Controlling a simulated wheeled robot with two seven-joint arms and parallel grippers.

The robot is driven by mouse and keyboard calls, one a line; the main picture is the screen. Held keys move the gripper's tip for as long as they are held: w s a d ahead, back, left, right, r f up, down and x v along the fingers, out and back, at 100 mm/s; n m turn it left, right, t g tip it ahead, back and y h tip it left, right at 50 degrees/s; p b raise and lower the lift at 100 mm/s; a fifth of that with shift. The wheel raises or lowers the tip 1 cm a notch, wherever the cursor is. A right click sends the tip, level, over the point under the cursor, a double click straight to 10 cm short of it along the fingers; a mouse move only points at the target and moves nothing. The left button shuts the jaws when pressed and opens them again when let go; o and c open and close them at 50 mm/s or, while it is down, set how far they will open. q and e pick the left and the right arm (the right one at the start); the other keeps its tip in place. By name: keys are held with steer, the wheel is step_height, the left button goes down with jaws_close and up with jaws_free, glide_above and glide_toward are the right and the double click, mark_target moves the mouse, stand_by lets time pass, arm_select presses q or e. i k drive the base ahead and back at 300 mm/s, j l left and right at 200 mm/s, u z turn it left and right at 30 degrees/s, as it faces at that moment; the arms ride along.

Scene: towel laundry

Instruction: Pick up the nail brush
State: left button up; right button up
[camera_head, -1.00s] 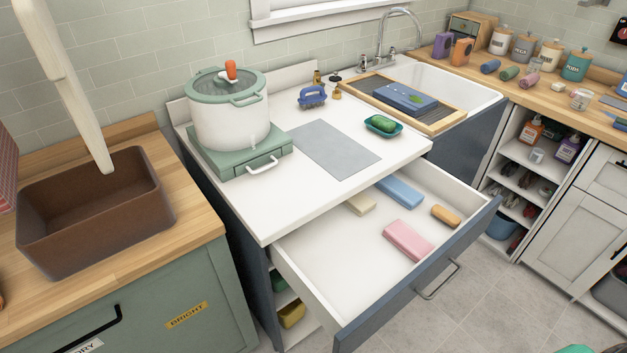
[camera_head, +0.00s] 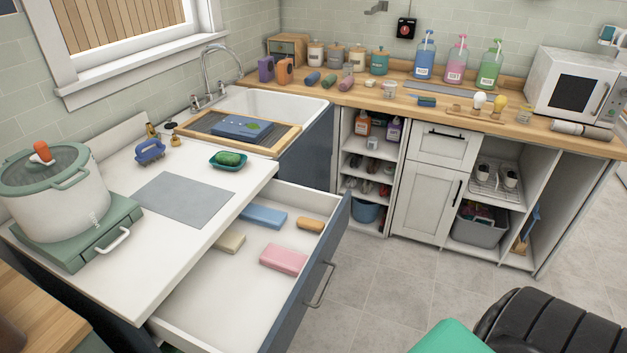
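A blue brush with a looped handle (camera_head: 150,151), which looks like the nail brush, stands on the white counter (camera_head: 110,185). It is behind the grey mat and to the right of the large pot. Small brass-coloured bottles stand just behind it. A smaller blue item (camera_head: 427,100) lies on the wooden counter at the back; it is too small to tell what it is. Neither of my grippers is in view.
A pot (camera_head: 60,205) stands on a green burner at left. A green soap dish (camera_head: 229,161) sits near the counter's right edge. The drawer (camera_head: 215,318) below is pulled open, with several bars inside. A teal object (camera_head: 450,338) and a black ribbed object (camera_head: 540,322) stand at lower right.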

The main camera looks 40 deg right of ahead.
mark_target(317, 225)
steer(key=k+l+z, duration=0.1)
steer(key=z, duration=0.9)
